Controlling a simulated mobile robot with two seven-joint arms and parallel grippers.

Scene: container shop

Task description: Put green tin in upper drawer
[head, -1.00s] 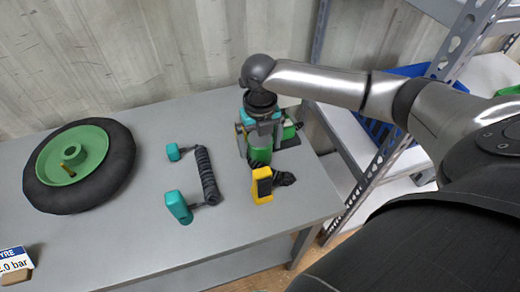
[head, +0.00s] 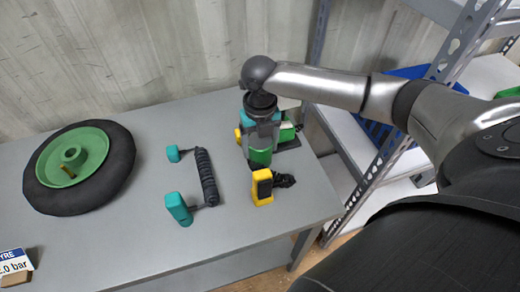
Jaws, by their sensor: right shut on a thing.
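The green tin (head: 260,156) stands on the grey workbench near its right end. My right gripper (head: 262,143) points down over the tin from above and is shut on it, with the fingers on its upper part. The gripper body hides the top of the tin. The tin's base looks at or very near the bench top; I cannot tell if there is a gap. No drawer shows in this view. My left gripper is not in view.
A yellow-and-black tool (head: 262,187) lies just in front of the tin, and a green-and-black item (head: 288,133) behind it. A teal-ended coiled cable (head: 206,178) and a wheel (head: 72,165) lie to the left. A metal shelf rack with a blue crate (head: 372,128) stands right.

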